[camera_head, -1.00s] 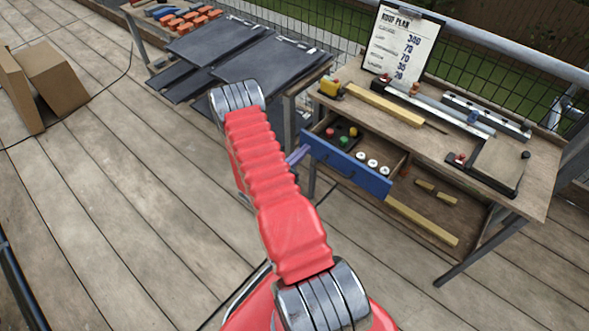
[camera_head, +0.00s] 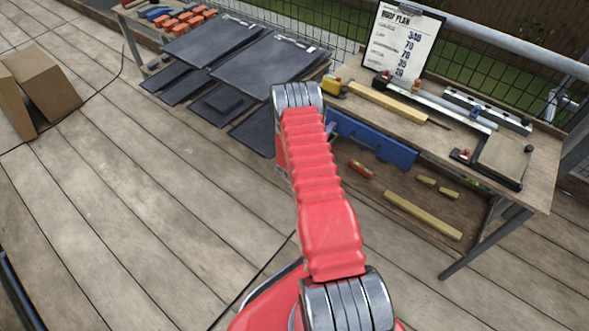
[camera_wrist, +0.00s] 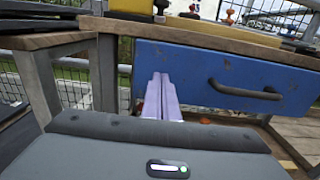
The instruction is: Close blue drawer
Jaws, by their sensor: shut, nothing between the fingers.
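The blue drawer (camera_head: 385,146) sits in under the workbench top (camera_head: 470,148), its front close to flush with the bench edge and its inside hidden. In the wrist view the drawer front (camera_wrist: 200,75) faces me, with a dark bar handle (camera_wrist: 245,90) at its right part. My gripper (camera_wrist: 161,84) shows there as two pale purple fingers pressed together, at the left part of the drawer front and apart from the handle. The fingertips seem to meet the drawer front, but I cannot tell if they touch. In the head view my red arm mostly hides the gripper.
Below, a shelf holds wooden strips (camera_head: 423,214) and a red-ended item (camera_head: 361,170). Dark tiles (camera_head: 215,60) lie to the left. The deck in front is clear.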

